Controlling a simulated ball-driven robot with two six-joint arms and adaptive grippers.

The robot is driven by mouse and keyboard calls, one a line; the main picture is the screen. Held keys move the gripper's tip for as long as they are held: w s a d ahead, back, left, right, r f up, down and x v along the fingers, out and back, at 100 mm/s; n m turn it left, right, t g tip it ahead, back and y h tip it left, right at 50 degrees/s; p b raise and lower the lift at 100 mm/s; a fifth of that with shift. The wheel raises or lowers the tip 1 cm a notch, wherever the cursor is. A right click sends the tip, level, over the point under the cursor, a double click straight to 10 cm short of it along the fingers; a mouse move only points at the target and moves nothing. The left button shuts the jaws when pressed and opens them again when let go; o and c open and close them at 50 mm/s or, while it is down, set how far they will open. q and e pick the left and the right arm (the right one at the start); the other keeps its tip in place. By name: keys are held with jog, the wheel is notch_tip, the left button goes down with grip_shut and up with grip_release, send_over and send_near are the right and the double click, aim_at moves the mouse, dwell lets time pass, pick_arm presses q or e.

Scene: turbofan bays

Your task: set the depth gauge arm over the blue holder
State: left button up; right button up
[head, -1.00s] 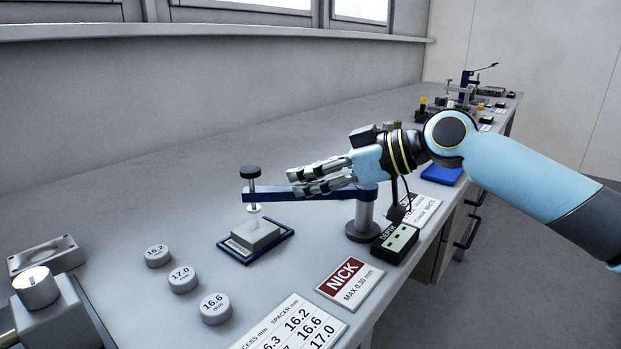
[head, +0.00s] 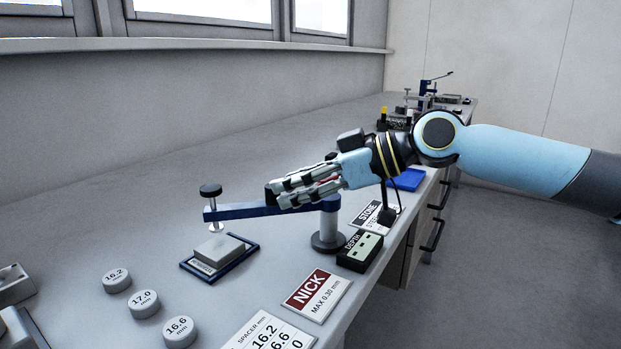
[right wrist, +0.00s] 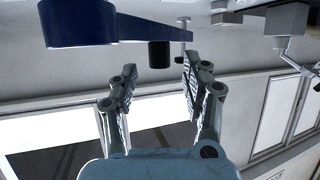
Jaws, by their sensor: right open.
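The depth gauge arm (head: 240,211) is a dark blue bar on a grey post (head: 329,228). Its free end carries a black-topped plunger (head: 211,191), near the back edge of the grey block on the blue holder (head: 251,249); I cannot tell whether it is exactly above. My right gripper (head: 272,193) is open at the bar, its fingers partly hiding it. In the right wrist view the bar (right wrist: 95,24) crosses the top, and a black peg (right wrist: 159,53) on it shows between the open fingertips (right wrist: 158,76). My left gripper is not in view.
Several round spacers (head: 145,302) lie left of the holder. A dark display box (head: 360,250) and a NICK card (head: 318,294) stand near the bench's front edge. A blue pad (head: 408,180) lies beyond my right wrist.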

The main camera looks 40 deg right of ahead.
jog(key=shift+v, duration=1.55)
